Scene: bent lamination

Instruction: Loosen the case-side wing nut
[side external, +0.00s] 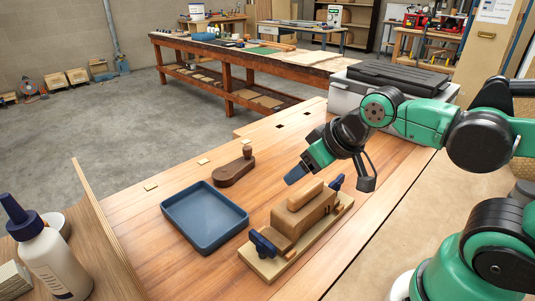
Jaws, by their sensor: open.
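A wooden bending form (303,212) with a pale strip-like block on top sits on a light base board (338,212) on the bench. The case-side wing nut (337,181) is blue and stands at the board's far right end, nearest the grey case. A second blue wing nut (263,243) is at the near left end. My gripper (298,174) is open and tilted down to the left, with a blue fingertip showing above the form. It appears to the left of the case-side wing nut and apart from it. I see nothing in its jaws, though they are partly hidden.
A blue tray (204,240) lies left of the form, with a brown wooden tool (233,172) behind it. A grey case with a black lid (388,78) stands at the back right. A white bottle with a blue cap (50,262) is at the near left.

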